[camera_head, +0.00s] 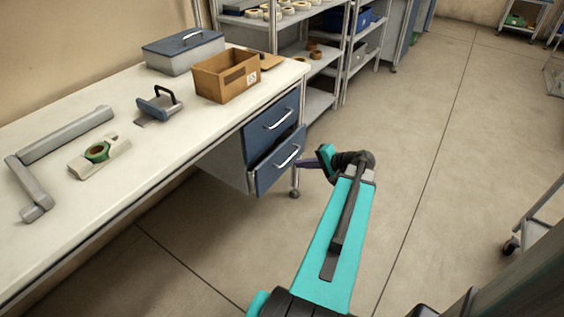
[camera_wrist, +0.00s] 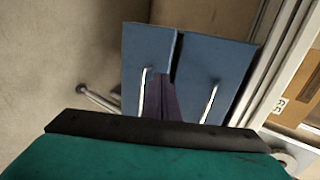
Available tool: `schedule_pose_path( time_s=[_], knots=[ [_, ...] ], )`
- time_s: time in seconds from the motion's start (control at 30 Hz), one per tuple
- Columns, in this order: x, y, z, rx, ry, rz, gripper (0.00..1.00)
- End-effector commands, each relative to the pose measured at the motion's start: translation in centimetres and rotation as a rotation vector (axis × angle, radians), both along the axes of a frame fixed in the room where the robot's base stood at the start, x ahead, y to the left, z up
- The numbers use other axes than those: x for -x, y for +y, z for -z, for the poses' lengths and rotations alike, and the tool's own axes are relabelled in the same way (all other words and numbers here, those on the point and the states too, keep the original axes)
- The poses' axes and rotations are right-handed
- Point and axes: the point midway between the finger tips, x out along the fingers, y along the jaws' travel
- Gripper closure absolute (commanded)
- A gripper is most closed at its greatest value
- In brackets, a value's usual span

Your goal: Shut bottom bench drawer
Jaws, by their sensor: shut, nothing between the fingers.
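The bench's bottom drawer (camera_head: 265,179) has a blue front and a pale bar handle (camera_head: 287,157). Its front stands somewhat forward of the top drawer (camera_head: 255,131), so it is partly open. In the wrist view, which is turned sideways, the bottom drawer front (camera_wrist: 135,55) is on the left and the top one (camera_wrist: 228,65) on the right. My gripper (camera_head: 303,164) is shut and empty, its dark purple fingers pointing at the bottom drawer front beside the handle. The fingers (camera_wrist: 162,98) also show between the two handles. I cannot tell whether they touch the front.
A caster leg (camera_head: 295,183) stands near the drawer.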

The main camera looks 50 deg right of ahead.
Motion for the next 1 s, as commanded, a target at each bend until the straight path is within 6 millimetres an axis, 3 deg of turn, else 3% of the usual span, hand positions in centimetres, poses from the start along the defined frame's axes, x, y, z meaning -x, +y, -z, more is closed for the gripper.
schedule_pose_path(
  time_s=[0.27,0.87,1.0],
  knots=[
    [-1.5,0.1,0.9,-0.001,0.000,-0.002,1.00],
    [-8.8,0.8,5.1,-0.001,0.000,-0.004,1.00],
    [-10.6,1.0,5.0,-0.001,0.000,-0.003,1.00]
  ],
)
